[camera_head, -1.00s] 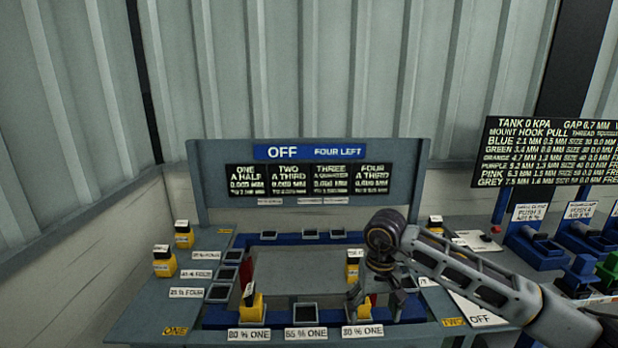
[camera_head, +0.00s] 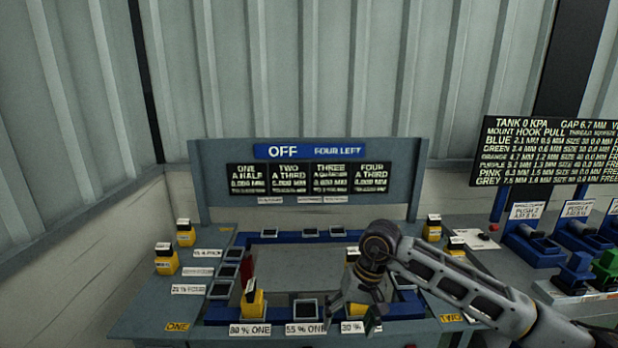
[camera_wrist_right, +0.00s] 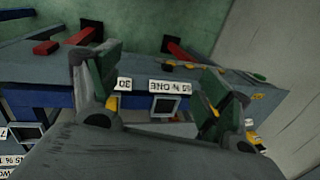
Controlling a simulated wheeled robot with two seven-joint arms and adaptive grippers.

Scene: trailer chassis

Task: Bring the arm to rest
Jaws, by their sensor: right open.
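My right gripper (camera_head: 356,312) hangs over the front right part of the grey bench (camera_head: 145,316), close to the label row along its front edge. It is open, with nothing seen between its fingers. In the right wrist view the two fingers of the right gripper (camera_wrist_right: 158,85) stand wide apart, with front labels and a square dark pad (camera_wrist_right: 164,106) showing between them. My right arm comes in from the lower right and hides part of the bench's right side. My left gripper is not in view.
A panel reading OFF (camera_head: 283,152) stands behind the bench. Yellow-and-black blocks stand at left (camera_head: 166,262), front (camera_head: 252,300) and back right (camera_head: 432,229); another is partly behind my gripper. A black text board (camera_head: 550,150) and blue fixtures (camera_head: 530,246) are at right.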

